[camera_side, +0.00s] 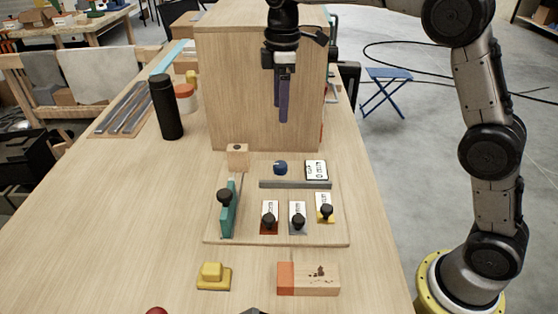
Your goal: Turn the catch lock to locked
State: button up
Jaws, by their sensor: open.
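A wooden control board (338,236) lies on the table. It carries a blue round knob (280,168) beside a white label card (316,170) at the back. A teal upright piece with a black knob (228,212) stands at its left. Three small black-knobbed levers sit on red (269,219), grey (298,218) and yellow (325,210) plates along the front. I cannot tell which one is the catch lock, as the lettering is too small. My gripper (284,118) hangs pointing down, above and behind the board, in front of the wooden box. It is open, with nothing visible in it.
A large wooden box (235,90) stands behind the board. A black bottle (166,106) and an orange-and-white jar (186,98) stand left of it. A yellow block (213,275) and an orange-ended wooden block (310,279) lie in front. The table's left front is mostly clear.

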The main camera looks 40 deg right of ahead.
aim_at(279, 164)
jog(key=shift+g, duration=0.3)
jog(key=f, duration=1.6)
jog(key=shift+s+a, duration=0.15)
jog(key=shift+a, duration=0.2)
grip_shut()
